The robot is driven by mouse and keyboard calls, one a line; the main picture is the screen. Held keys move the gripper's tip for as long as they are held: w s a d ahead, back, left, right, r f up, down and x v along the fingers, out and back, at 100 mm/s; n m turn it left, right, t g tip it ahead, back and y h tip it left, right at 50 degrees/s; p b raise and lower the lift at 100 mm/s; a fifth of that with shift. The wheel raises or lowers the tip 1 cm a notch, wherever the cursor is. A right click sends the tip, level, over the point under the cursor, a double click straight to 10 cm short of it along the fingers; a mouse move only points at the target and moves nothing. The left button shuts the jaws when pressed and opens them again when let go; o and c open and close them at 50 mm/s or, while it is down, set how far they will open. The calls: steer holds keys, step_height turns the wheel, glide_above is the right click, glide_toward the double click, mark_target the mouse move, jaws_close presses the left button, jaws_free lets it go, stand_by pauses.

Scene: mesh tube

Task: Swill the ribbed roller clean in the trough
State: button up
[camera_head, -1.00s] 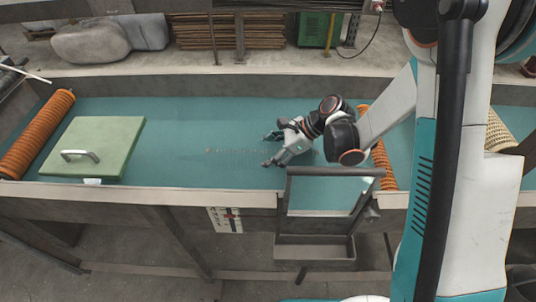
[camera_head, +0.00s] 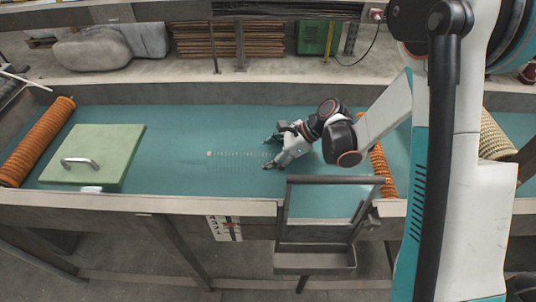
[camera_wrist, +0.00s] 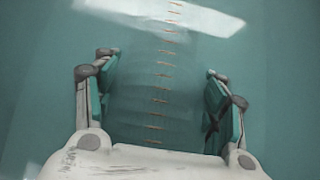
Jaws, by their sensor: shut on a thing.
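My gripper (camera_head: 268,153) is low over the teal trough (camera_head: 185,120), left of the black frame. In the wrist view its two fingers (camera_wrist: 160,112) stand apart, shut on a see-through ribbed roller (camera_wrist: 157,88). The roller is faint against the teal and hard to outline. A row of small tan marks runs along it, away from the gripper. In the head view the roller (camera_head: 232,154) shows as a pale dotted line with faint mesh, pointing left from the fingers. I cannot tell how deep it sits in the trough or whether dirt remains.
A green lid with a metal handle (camera_head: 112,152) lies at the left. Orange ribbed cylinders (camera_head: 37,142) (camera_head: 382,170) cross the trough at the left and beneath my arm. A black frame (camera_head: 330,181) stands at the front edge.

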steer(key=shift+s, duration=1.3)
steer(key=shift+w, duration=0.2)
steer(key=shift+w, duration=1.85)
steer(key=shift+s, duration=2.05)
step_height(320, 180, up, 26)
steer(key=p, duration=1.7)
